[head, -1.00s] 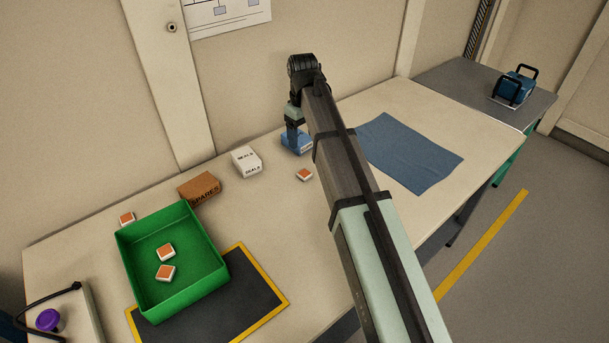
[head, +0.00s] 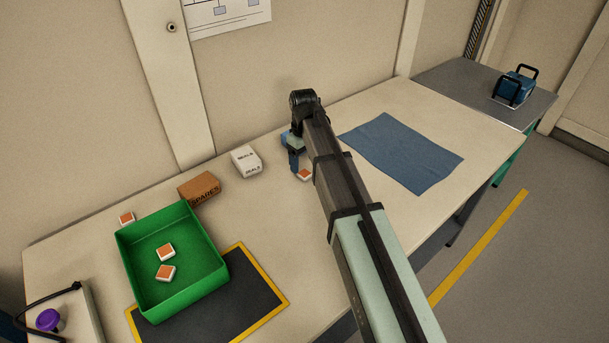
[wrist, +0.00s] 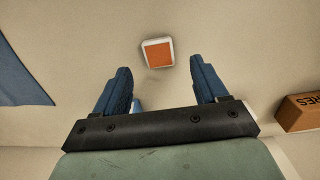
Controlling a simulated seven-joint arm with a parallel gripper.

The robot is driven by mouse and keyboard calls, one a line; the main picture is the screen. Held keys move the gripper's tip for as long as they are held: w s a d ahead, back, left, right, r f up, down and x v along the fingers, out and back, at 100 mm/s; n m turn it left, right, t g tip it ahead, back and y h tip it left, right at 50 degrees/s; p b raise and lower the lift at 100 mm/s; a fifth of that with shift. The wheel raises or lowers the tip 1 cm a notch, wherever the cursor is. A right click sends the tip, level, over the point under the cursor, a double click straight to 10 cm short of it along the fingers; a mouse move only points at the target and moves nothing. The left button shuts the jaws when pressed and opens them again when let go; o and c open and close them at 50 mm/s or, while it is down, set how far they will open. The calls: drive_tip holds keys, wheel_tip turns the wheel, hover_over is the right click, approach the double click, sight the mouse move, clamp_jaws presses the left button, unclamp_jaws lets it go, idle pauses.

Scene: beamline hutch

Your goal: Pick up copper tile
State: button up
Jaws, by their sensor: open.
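A copper tile with an orange top and white sides (head: 304,175) lies flat on the table beside my gripper (head: 295,163). In the wrist view this tile (wrist: 158,53) sits just beyond and between the two blue fingertips (wrist: 160,74), apart from both. My gripper is open and empty, pointing down above the table. Two similar tiles lie in the green tray (head: 203,223): one near its middle (head: 166,251) and one nearer the front (head: 165,272). Another tile (head: 127,218) lies on the table behind the tray's left corner.
A brown spares box (head: 199,188) and a white seals box (head: 246,161) stand left of my gripper. A blue box is mostly hidden behind my gripper. A blue cloth (head: 405,152) lies right of my arm.

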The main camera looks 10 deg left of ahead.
sight(305, 173)
wheel_tip(305, 173, down, 4)
drive_tip(key=shift+d+f, duration=0.1)
drive_tip(key=shift+d, duration=0.05)
drive_tip(key=c, duration=1.1)
